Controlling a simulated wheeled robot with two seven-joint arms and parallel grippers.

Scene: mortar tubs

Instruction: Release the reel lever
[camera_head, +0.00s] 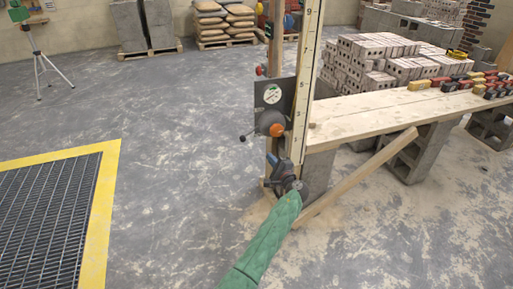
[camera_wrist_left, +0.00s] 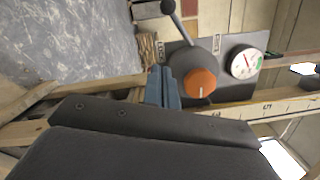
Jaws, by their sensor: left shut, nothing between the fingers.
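The reel (camera_head: 270,122) is a grey drum with an orange hub, mounted on a dark panel (camera_head: 284,97) on a wooden post. Its lever (camera_head: 250,134) sticks out to the left and slightly down, ending in a black ball knob (camera_head: 243,138). In the left wrist view the reel's orange hub (camera_wrist_left: 199,83) faces me and the lever (camera_wrist_left: 179,25) runs up to the knob (camera_wrist_left: 168,6). My left gripper (camera_head: 272,159) is just below the reel, shut and empty, apart from the lever. Its blue fingers (camera_wrist_left: 162,76) show beside the drum. My right gripper is out of view.
A tall measuring staff (camera_head: 304,80) stands right beside the panel. A plank bench (camera_head: 370,108) on concrete blocks extends right, with a slanted wooden brace (camera_head: 355,178) below. A yellow-edged floor grate (camera_head: 110,180) lies left. The floor between is clear.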

